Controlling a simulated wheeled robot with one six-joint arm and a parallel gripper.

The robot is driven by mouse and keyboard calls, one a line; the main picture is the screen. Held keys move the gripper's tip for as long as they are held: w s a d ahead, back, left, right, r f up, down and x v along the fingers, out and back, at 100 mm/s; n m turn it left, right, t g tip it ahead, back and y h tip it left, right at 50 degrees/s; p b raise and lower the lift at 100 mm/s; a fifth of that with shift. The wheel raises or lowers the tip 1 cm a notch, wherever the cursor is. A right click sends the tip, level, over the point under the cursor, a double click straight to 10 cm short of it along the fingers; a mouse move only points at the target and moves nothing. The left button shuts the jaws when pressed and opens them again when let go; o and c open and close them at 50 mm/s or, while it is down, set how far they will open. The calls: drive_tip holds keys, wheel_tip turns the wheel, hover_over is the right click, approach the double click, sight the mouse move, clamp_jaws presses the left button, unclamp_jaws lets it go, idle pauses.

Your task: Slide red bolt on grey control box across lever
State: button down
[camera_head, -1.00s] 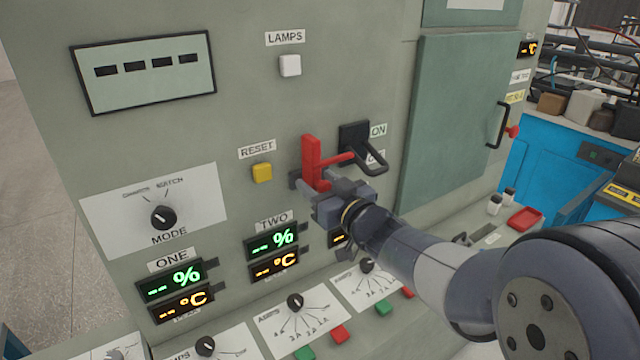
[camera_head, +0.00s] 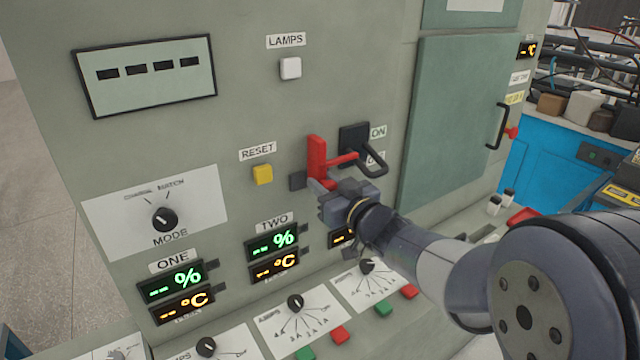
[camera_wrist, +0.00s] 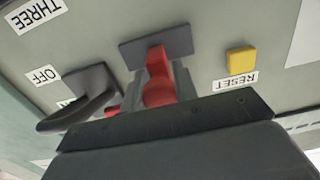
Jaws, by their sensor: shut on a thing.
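The red bolt (camera_head: 317,160) sits on the front of the grey control box (camera_head: 236,108), with a red arm reaching right toward the lever. It also shows in the wrist view (camera_wrist: 159,82), in front of a dark plate (camera_wrist: 156,48). The black lever (camera_head: 371,160) is just right of the bolt, by the ON label, its handle sloping down to the right. My gripper (camera_head: 322,186) is at the lower part of the bolt and shut on it. Its fingertips are partly hidden by the bolt and my wrist.
A yellow RESET button (camera_head: 262,174) is left of the bolt. The black MODE knob (camera_head: 164,218) is further left. Lit displays (camera_head: 272,255) are below. A green door (camera_head: 455,125) with a black handle is to the right. A blue bench (camera_head: 545,165) stands beyond.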

drive_tip(key=w+d, duration=0.1)
drive_tip(key=w+d+p, duration=0.1)
drive_tip(key=d, duration=0.1)
drive_tip(key=shift+w+d, duration=0.1)
drive_tip(key=shift+d, duration=0.05)
drive_tip(key=c, duration=1.1)
unclamp_jaws()
drive_tip(key=shift+w+d, duration=0.1)
drive_tip(key=shift+d, duration=0.05)
drive_tip(key=shift+c, duration=0.2)
drive_tip(key=shift+o, duration=0.2)
drive_tip(key=b+v, duration=0.1)
drive_tip(key=v, duration=0.9)
drive_tip(key=shift+s+d, duration=0.2)
drive_tip(key=shift+s, duration=0.2)
